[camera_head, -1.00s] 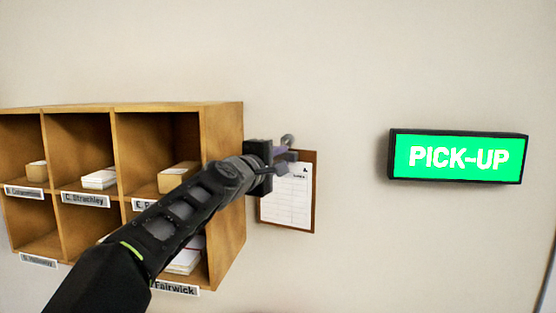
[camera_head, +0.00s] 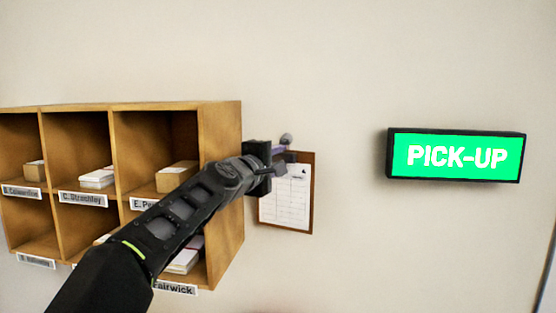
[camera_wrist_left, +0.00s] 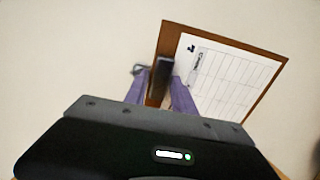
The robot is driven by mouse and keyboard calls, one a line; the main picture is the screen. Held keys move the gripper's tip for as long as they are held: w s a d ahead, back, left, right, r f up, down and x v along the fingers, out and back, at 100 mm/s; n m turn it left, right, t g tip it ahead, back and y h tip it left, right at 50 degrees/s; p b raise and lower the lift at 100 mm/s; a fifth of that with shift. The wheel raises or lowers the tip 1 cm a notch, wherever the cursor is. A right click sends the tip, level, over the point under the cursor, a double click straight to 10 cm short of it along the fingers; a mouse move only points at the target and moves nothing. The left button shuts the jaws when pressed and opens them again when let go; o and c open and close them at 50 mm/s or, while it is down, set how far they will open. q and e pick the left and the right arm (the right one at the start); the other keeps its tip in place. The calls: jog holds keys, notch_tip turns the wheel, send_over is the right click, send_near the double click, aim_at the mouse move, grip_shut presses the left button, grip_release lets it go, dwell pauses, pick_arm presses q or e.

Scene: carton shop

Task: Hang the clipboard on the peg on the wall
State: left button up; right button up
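The brown clipboard (camera_head: 308,200) with a white printed sheet is upright against the wall, right of the wooden shelf. Its dark clip (camera_wrist_left: 165,75) shows in the left wrist view. The grey round-ended peg (camera_head: 286,138) shows at the clipboard's top edge, and also in the left wrist view (camera_wrist_left: 137,69). I cannot tell whether the clipboard bears on it. My left gripper (camera_head: 283,155) is at the clip. Its purple fingers (camera_wrist_left: 162,86) stand apart on either side of the clip, with a small gap visible on one side. My right gripper is not in view.
A wooden pigeonhole shelf (camera_head: 222,160) with labelled compartments and small boxes stands close on the left, beside my left forearm. A lit green PICK-UP sign (camera_head: 457,156) is on the wall to the right. The wall between clipboard and sign is bare.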

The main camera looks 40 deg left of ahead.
pick_arm(q)
jog(key=o, duration=0.3)
jog(key=shift+s, duration=0.15)
jog(key=shift+s, duration=0.2)
jog(key=b+v, duration=0.2)
jog(key=v, duration=0.5)
jog(key=shift+s+d, duration=0.1)
